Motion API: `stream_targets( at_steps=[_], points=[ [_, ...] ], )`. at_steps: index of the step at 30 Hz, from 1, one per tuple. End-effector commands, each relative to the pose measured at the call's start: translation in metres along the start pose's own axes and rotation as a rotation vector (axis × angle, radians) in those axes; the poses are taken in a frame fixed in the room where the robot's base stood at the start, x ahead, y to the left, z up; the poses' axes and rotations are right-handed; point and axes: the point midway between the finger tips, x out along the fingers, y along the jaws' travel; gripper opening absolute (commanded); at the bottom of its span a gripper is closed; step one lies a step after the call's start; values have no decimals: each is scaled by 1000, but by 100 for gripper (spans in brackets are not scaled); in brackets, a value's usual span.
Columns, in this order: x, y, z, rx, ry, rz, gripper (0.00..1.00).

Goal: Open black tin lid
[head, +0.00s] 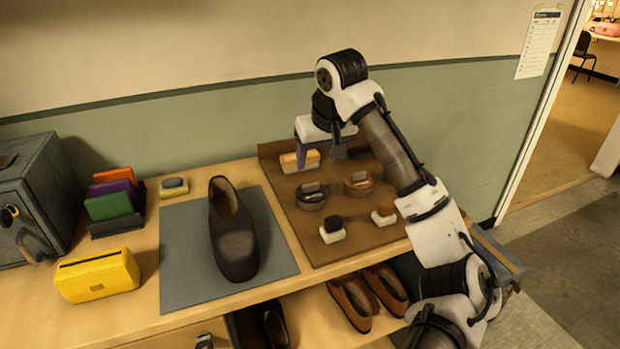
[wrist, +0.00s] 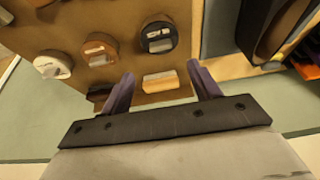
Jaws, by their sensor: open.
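The black tin (head: 311,197) is a low round tin with a pale label on top, on the brown mat (head: 340,245). It also shows in the wrist view (wrist: 158,46), near the top centre, beyond my fingertips. Its lid looks in place. My gripper (head: 320,157) is open and empty, above the back of the mat and behind the tin, not touching it. In the wrist view, my gripper's two purple fingers (wrist: 161,70) stand wide apart, with a wooden-backed brush (wrist: 160,83) seen between them.
A brown tin (head: 358,184) sits right of the black tin. Two small daubers (head: 332,231) (head: 384,215) stand in front. A dark shoe (head: 233,240) lies on the grey mat (head: 185,270) to the left. The green wall (head: 440,120) rises close behind the bench.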

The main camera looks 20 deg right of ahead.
Motion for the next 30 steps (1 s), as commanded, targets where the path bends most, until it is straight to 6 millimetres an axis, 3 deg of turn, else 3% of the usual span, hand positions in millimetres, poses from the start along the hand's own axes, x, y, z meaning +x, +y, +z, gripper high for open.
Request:
stream_targets(
  at_steps=[9, 15, 27, 30],
  points=[
    [66, 0, 0, 0, -1, -1, 62],
    [91, 0, -1, 0, 1, -1, 62],
    [99, -1, -1, -2, 2, -1, 62],
    [99, -1, -1, -2, 2, -1, 49]
  ],
)
